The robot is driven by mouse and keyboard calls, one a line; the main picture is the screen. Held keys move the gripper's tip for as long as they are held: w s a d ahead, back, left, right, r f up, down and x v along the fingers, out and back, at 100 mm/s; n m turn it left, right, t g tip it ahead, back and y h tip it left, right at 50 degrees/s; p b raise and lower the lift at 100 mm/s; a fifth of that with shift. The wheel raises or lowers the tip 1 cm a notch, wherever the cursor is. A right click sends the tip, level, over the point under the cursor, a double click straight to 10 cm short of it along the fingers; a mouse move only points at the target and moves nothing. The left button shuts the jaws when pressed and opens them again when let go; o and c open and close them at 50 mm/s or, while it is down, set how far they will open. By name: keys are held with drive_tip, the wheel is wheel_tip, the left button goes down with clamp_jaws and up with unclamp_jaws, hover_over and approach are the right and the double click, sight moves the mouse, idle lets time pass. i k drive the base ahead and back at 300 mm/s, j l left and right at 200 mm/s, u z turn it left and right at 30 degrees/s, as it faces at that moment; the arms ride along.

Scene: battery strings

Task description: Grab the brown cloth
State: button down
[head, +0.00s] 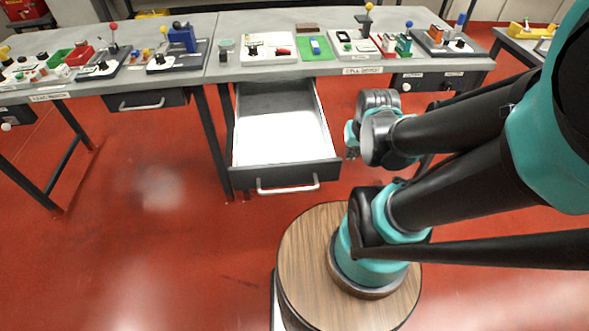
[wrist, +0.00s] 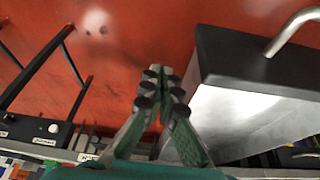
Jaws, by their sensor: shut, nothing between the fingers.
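A small flat brown thing (head: 307,27) lies at the back of the grey table in the head view, behind a green mat (head: 303,52). It is too small to tell whether it is the brown cloth. My gripper (wrist: 163,83) is shut and empty in the wrist view, its fingertips together over the red floor. In the head view my gripper (head: 352,140) is partly hidden by my wrist, in front of the table and just right of the open drawer. The brown thing is not recognizable in the wrist view.
The open drawer (head: 285,175) juts out from the table, with a white inside and a grey handle (head: 288,185); its corner also shows in the wrist view (wrist: 230,58). Boards with knobs and levers crowd the grey tabletop (head: 222,70).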

sight(303, 27)
drive_tip(key=i+l+u, duration=0.15)
drive_tip(key=l, duration=0.3)
drive_tip(key=i+l+u, duration=0.15)
drive_tip(key=l, duration=0.3)
drive_tip(key=l+u, duration=0.15)
drive_tip(key=l, duration=0.3)
drive_tip(key=i, duration=0.05)
